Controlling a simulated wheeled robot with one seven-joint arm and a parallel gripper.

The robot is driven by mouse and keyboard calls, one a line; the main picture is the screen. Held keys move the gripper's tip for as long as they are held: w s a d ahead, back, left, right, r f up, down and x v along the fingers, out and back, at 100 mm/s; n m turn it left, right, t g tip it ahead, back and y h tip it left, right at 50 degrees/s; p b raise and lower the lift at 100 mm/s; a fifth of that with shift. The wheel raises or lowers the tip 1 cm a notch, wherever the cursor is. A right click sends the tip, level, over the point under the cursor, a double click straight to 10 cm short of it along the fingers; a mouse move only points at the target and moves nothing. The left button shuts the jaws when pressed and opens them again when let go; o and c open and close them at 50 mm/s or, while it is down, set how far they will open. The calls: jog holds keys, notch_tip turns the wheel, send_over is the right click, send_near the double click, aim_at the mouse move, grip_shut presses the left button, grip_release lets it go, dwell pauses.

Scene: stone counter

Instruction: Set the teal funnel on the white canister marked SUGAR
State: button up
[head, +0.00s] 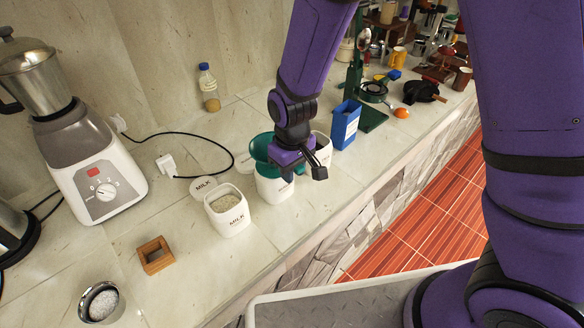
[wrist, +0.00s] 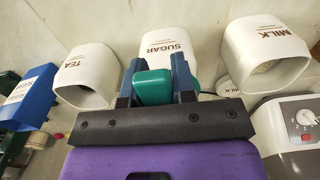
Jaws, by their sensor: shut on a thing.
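The teal funnel (head: 261,146) is held in my gripper (head: 287,161), with its wide part at the mouth of a white canister (head: 272,190). In the wrist view the fingers of my gripper (wrist: 155,78) are shut on a teal part of the funnel (wrist: 153,88), in front of the canister marked SUGAR (wrist: 165,48). More teal shows beside the right finger. The gripper hides part of the funnel and the canister's rim. I cannot tell whether the funnel rests on the rim or hangs just above it.
The open MILK canister (head: 228,213) stands close on the left, its lid (head: 203,187) behind it. The TEA canister (wrist: 88,75) and a blue box (head: 345,124) stand on the other side. A blender (head: 95,175) and wooden frame (head: 155,254) are farther left. The counter's front edge is near.

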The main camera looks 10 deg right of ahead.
jog(key=shift+f, duration=0.25)
jog(key=o, duration=0.6)
jog(key=shift+r, duration=5.5)
